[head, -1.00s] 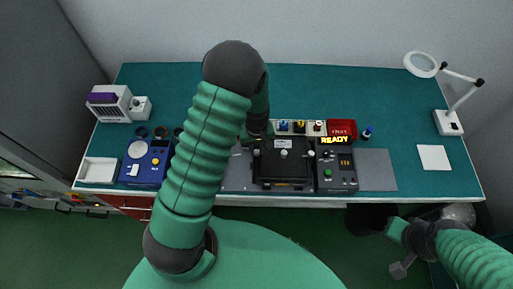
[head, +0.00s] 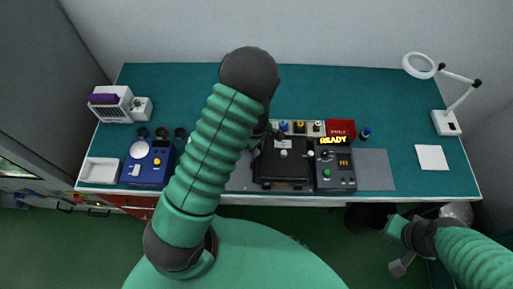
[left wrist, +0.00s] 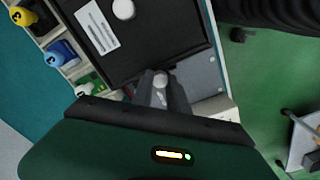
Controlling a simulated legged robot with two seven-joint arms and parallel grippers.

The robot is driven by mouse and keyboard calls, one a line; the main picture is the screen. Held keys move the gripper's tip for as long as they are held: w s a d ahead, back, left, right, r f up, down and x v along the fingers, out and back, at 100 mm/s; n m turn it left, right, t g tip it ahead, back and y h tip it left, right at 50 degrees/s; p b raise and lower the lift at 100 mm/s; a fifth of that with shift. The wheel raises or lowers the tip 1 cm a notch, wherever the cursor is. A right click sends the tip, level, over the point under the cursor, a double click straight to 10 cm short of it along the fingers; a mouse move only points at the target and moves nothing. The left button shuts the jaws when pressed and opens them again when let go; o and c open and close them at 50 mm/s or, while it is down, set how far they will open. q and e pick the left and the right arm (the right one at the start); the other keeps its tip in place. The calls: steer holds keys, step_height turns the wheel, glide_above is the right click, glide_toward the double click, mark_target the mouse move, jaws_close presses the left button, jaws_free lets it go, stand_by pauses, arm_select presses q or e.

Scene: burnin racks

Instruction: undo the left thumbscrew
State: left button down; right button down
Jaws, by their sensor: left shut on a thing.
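The black fixture (head: 283,170) sits on a grey mat at the front middle of the bench. It has a pale centre knob (head: 283,153) and a right thumbscrew (head: 310,154). My left gripper (head: 256,146) is over its left back corner, partly hidden by my arm. In the left wrist view, my left gripper (left wrist: 161,88) is shut on the left thumbscrew (left wrist: 160,78), whose pale head shows between the fingers at the edge of the black fixture (left wrist: 150,35). My right gripper (head: 401,266) hangs low, off the bench front; its jaws are not clear.
A control box (head: 335,172) with a "READY" display stands right of the fixture. Numbered coloured plugs (left wrist: 52,60) sit in a strip behind it. A blue device (head: 147,163), white tray (head: 99,171) and magnifier lamp (head: 447,122) stand farther out. The back of the bench is clear.

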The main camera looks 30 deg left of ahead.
arm_select(q)
steer(key=shift+w, duration=0.1)
stand_by(0.3)
steer(key=c, duration=1.5)
jaws_free()
steer(key=shift+o, duration=1)
steer(key=shift+d, duration=0.1)
step_height(320, 180, up, 17)
steer(key=b, duration=0.1)
steer(key=shift+b, duration=0.3)
